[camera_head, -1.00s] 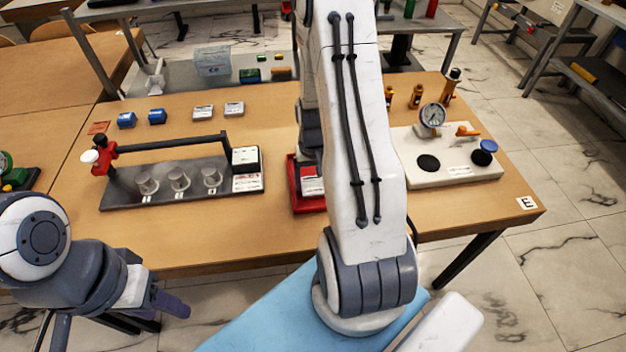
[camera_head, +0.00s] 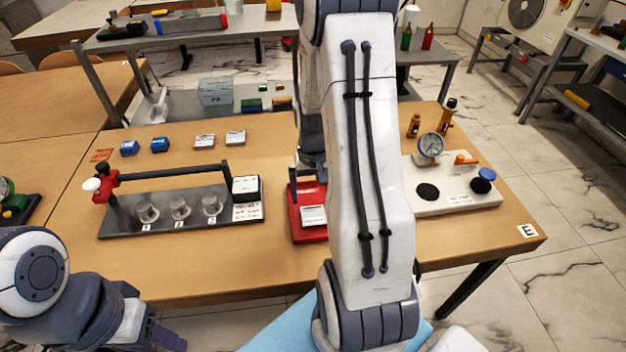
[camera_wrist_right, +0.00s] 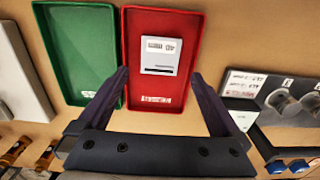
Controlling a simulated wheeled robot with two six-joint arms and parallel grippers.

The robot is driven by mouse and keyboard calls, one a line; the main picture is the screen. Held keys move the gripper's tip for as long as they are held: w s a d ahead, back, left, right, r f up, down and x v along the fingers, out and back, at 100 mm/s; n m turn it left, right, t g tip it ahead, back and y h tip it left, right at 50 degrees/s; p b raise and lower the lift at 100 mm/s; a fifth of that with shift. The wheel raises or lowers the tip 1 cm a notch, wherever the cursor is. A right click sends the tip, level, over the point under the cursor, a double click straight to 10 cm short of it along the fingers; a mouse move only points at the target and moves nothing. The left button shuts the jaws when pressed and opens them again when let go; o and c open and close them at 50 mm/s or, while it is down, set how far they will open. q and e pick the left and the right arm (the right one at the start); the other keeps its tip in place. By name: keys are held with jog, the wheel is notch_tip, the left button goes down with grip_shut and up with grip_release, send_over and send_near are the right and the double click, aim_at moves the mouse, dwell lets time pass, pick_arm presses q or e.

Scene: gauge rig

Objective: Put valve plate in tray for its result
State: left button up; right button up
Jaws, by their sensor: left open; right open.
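A small pale plate with a printed label, like a valve plate, lies flat in the red tray (camera_wrist_right: 180,92); the plate (camera_wrist_right: 160,42) is toward the tray's far end in the right wrist view. In the head view the plate (camera_head: 313,215) shows in the red tray (camera_head: 309,235), partly behind my right arm. My right gripper (camera_wrist_right: 160,75) is open and empty over the red tray, its fingers apart and clear of the plate. My left gripper (camera_head: 166,338) is open, low at the left, in front of the table.
A green tray (camera_wrist_right: 85,45) lies beside the red one, hidden in the head view. A grey fixture (camera_head: 125,220) with several metal cylinders stands left. A white gauge stand (camera_head: 450,202) stands right. The table's front strip is clear.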

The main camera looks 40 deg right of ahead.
notch_tip(320, 180, up, 5)
jog(key=s+a+r+n, duration=0.1)
jog(key=a+r+n, duration=0.2)
jog(key=a, duration=0.6)
jog(key=a+r+n, duration=0.2)
jog(key=a+n, duration=0.1)
jog(key=a, duration=0.6)
jog(key=s+a+r+n+y, duration=0.1)
jog(key=s+a+r+n, duration=0.3)
jog(key=s+a+n, duration=0.3)
jog(key=s+a, duration=0.5)
jog(key=s, duration=0.2)
jog(key=shift+s+a+n, duration=0.3)
jog(key=shift+s+n, duration=0.1)
notch_tip(320, 180, up, 3)
jog(key=p, duration=0.3)
